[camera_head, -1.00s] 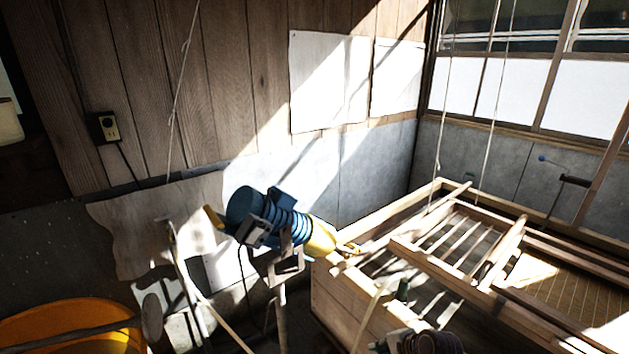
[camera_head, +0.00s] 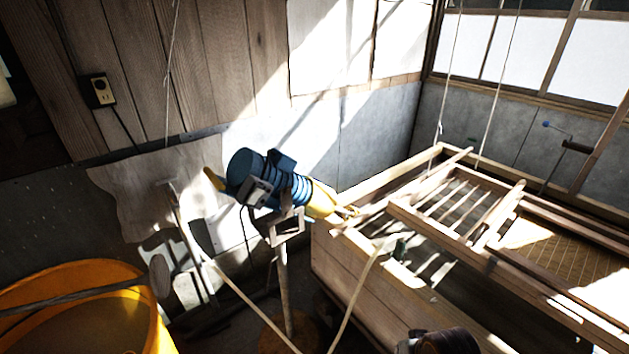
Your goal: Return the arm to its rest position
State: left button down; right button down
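Neither of my grippers' fingers can be made out in the head view. A dark, rounded part (camera_head: 440,342) shows at the bottom edge, right of the middle, in front of the wooden vat. It seems to be part of my own arm, cut off by the frame; which arm I cannot tell. No held object is visible.
A wooden vat (camera_head: 360,284) with a slatted frame (camera_head: 455,212) fills the right side. A blue motor (camera_head: 262,180) with a yellow end sits on a stand beside it. An orange tub (camera_head: 158,325) stands at lower left. Ropes (camera_head: 497,85) hang at upper right.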

jog(key=s+f+n+g, duration=0.1)
jog(key=s+f, duration=0.2)
jog(key=f, duration=1.3)
jog(key=s+f+n+g, duration=0.1)
jog(key=s+f+n, duration=0.15)
jog(key=f, duration=1.35)
jog(key=s+d+f, duration=0.2)
jog(key=s+f, duration=0.8)
jog(key=s, duration=0.1)
jog(key=s+d+f+h+b, duration=0.1)
jog(key=s+d+f, duration=0.2)
jog(key=s+f, duration=0.7)
jog(key=shift+s+f+g, duration=0.25)
jog(key=shift+s+g, duration=0.15)
jog(key=shift+s, duration=0.55)
jog(key=shift+m, duration=0.25)
